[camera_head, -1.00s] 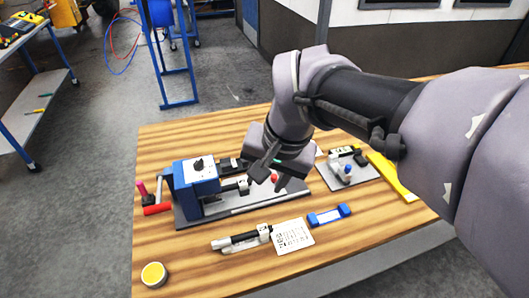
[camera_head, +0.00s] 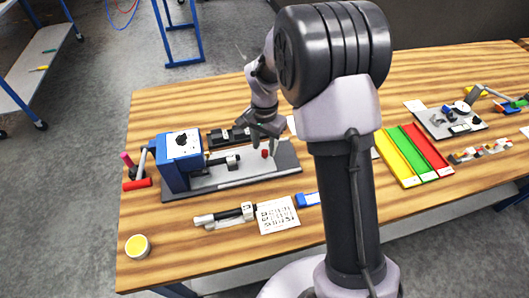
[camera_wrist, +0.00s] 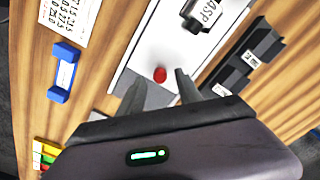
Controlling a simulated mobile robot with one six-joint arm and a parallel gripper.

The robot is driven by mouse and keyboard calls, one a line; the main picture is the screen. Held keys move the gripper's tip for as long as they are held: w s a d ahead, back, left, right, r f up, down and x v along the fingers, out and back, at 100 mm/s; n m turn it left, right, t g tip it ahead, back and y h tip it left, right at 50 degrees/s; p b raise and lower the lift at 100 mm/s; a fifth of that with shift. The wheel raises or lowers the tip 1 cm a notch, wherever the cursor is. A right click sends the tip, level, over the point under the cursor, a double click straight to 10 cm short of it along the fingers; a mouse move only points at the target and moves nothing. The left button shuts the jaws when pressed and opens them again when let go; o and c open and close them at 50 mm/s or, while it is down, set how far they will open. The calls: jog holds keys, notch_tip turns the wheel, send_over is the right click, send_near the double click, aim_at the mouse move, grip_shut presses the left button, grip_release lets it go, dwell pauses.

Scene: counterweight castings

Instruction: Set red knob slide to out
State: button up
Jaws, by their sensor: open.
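The red knob (camera_head: 264,153) stands on the grey and white base plate (camera_head: 284,158) of the blue-headed machine (camera_head: 181,155), toward the plate's right end. In the wrist view the red knob (camera_wrist: 160,74) shows from above, on the pale plate just beyond the fingertips. My gripper (camera_head: 264,139) is open and hangs above the knob. In the wrist view its two fingers (camera_wrist: 160,82) straddle the knob's line, with nothing between them that I can see held. I cannot tell the slide's end positions from any marking.
A printed card (camera_head: 277,215), a caliper-like tool (camera_head: 223,217) and a blue level (camera_head: 307,199) lie in front. Coloured trays (camera_head: 414,152) are to the right.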

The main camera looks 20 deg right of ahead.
notch_tip(320, 180, down, 2)
jog(key=shift+f, duration=0.15)
grip_shut()
dwell(1.4)
